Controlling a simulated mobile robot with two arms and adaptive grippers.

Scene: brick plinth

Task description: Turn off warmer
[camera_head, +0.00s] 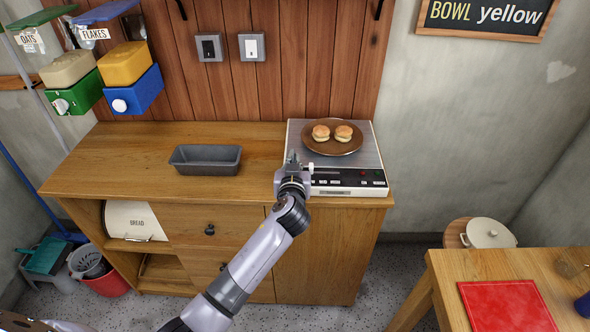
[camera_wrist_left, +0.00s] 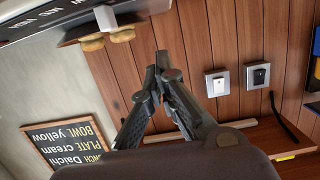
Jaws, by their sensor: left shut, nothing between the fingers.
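The warmer (camera_head: 375,157) is a flat metal appliance at the right end of the wooden counter. A brown plate (camera_head: 346,149) with two buns (camera_head: 332,132) sits on top of it. Its front panel has a row of dark and white controls and small red marks. A small white part (camera_head: 311,167) shows at the panel's left end, beside my gripper. My left gripper (camera_head: 293,159) is shut and empty at the warmer's left front edge; I cannot tell if it touches. In the left wrist view, upside down, the shut fingertips (camera_wrist_left: 160,66) show below the warmer's edge (camera_wrist_left: 75,27). My right gripper is not in view.
A grey loaf tin (camera_head: 205,160) stands on the counter left of the warmer. Two wall switches (camera_head: 251,47) are on the wood panel behind. Blue and green dispensers (camera_head: 137,92) hang at the left. A table with a red mat (camera_head: 507,306) stands at the lower right.

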